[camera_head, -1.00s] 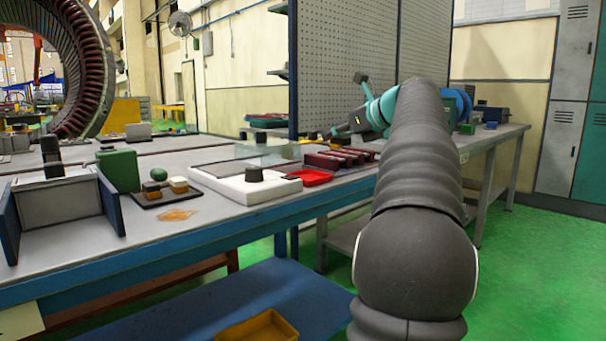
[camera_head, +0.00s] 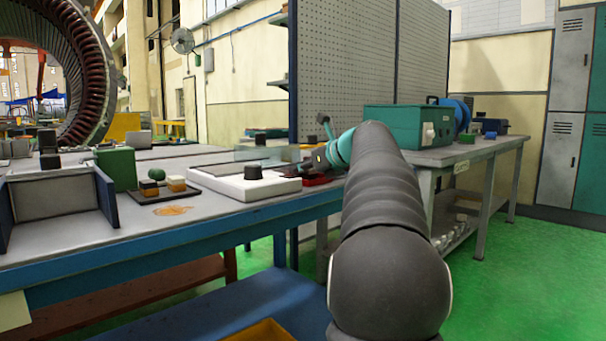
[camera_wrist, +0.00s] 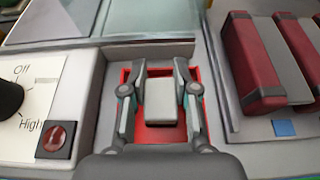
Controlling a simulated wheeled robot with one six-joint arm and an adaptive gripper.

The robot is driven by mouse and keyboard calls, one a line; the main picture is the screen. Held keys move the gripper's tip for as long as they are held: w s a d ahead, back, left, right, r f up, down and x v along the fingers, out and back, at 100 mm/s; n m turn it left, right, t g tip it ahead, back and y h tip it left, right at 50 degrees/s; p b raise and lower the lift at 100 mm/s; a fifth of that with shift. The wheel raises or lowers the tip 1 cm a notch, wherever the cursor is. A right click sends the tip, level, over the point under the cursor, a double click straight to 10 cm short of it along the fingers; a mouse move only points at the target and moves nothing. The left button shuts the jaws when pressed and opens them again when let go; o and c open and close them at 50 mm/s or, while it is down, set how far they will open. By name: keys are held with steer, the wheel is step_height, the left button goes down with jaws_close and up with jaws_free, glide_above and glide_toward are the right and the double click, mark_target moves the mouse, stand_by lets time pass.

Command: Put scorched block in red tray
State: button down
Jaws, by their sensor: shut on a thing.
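In the wrist view, my gripper (camera_wrist: 160,70) is shut on a pale grey block (camera_wrist: 160,95) with a dark lower edge, which I take to be the scorched block. The block sits between the two fingers, over the red tray (camera_wrist: 155,136). The tray's red floor and rim show around the block and fingers. I cannot tell whether the block touches the tray floor. In the head view, my gripper (camera_head: 308,163) is low at the tray, and my arm hides most of the tray; the block cannot be made out there.
A white hotplate (camera_head: 240,187) with a knob and a red button (camera_wrist: 55,139) stands left of the tray. Dark red bars (camera_wrist: 262,60) lie close on its right. A glass sheet (camera_head: 270,153) is behind. A green-topped case (camera_head: 395,125) stands on the right bench.

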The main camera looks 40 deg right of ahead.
steer(key=c, duration=0.9)
jaws_free()
steer(key=shift+r, duration=0.1)
steer(key=shift+s+r, duration=0.15)
steer(key=shift+s, duration=0.15)
steer(key=p+v, duration=0.2)
steer(key=v, duration=0.9)
steer(key=shift+s, duration=0.2)
